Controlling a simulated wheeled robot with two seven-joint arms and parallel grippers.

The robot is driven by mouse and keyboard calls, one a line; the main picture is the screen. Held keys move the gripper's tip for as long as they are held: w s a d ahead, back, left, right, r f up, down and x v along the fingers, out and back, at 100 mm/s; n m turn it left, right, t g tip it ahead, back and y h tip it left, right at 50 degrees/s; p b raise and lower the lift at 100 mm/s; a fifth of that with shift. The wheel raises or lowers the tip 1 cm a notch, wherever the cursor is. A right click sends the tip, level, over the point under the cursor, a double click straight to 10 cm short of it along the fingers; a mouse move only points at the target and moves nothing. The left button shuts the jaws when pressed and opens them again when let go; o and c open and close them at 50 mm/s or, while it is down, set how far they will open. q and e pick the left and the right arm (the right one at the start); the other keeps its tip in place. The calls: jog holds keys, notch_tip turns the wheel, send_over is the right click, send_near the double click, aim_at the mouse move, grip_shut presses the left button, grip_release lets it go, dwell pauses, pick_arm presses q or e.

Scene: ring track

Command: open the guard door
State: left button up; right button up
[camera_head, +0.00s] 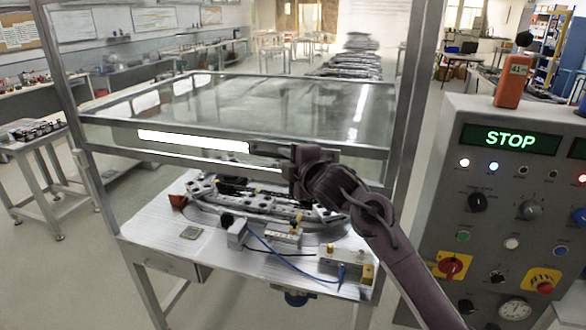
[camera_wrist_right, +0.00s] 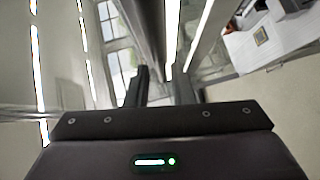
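The guard door (camera_head: 112,137) is a clear panel in a grey metal frame on the guarded station. Its lower edge stands well above the worktop, leaving a gap at the front. My right gripper (camera_head: 277,163) is at the door's front rail, right of the middle. In the right wrist view, the fingers of my right gripper (camera_wrist_right: 160,88) stand apart with a dark bar and light metal between or behind them. I cannot tell whether they clamp the bar. My left gripper is not in view.
Below the door, a curved track fixture (camera_head: 265,207) and small parts sit on the metal worktop (camera_head: 150,228). A control panel (camera_head: 505,220) with a lit STOP display stands close at right. Metal posts flank the opening. A side table (camera_head: 38,140) stands at left.

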jog(key=shift+b+v, duration=0.55)
jog(key=shift+v, duration=1.55)
